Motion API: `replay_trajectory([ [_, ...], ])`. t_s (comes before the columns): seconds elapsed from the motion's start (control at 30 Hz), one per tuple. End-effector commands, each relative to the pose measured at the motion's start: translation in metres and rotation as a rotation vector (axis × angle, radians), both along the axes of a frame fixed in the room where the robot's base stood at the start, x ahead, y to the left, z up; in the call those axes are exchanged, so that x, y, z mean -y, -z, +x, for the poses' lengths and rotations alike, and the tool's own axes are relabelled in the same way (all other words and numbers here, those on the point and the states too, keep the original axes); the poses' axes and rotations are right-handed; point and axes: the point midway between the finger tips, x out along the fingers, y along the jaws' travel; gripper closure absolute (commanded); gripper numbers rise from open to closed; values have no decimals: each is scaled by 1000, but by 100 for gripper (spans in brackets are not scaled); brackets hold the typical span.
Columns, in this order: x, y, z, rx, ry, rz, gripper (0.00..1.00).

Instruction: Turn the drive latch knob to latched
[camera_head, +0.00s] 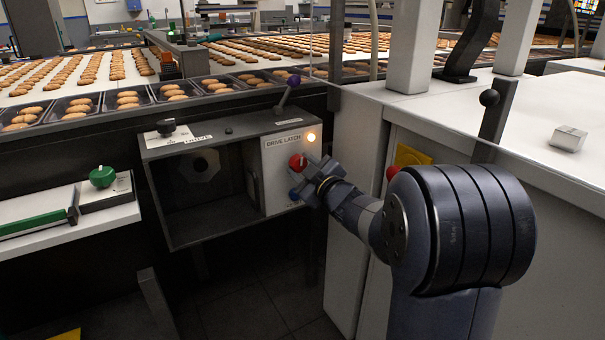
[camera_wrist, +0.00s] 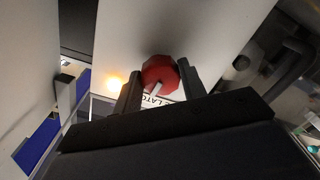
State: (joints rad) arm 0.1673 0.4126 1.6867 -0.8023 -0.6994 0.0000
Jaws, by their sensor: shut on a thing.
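The drive latch knob is a red faceted knob (camera_head: 297,161) with a pale pointer bar, on a white panel (camera_head: 276,172) labelled "DRIVE LATCH". In the wrist view the red knob (camera_wrist: 160,72) sits between the two dark fingers of my gripper (camera_wrist: 157,84), which are shut on it. In the head view my gripper (camera_head: 305,177) reaches the panel from the right and partly covers its lower lettering. An amber lamp (camera_head: 311,137) glows at the panel's upper right; its glow also shows in the wrist view (camera_wrist: 114,83). I cannot read which position the pointer marks.
A white cabinet (camera_head: 355,150) stands close on the right. Biscuit trays (camera_head: 133,109) line the conveyor behind. A green knob (camera_head: 102,177) is at left.

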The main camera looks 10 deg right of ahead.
Motion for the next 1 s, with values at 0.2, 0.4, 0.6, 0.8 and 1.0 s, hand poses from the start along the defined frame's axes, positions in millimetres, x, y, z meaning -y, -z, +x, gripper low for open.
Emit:
replay_trajectory([
  [0.2, 0, 1, 0, 28, -1, -88, 83],
  [0.4, 0, 0, 0, 38, 1, -120, 83],
  [0.6, 0, 0, 0, 41, -1, -128, 83],
  [0.8, 0, 0, 0, 40, -1, -127, 83],
  [1.0, 0, 0, 0, 40, -1, -126, 45],
])
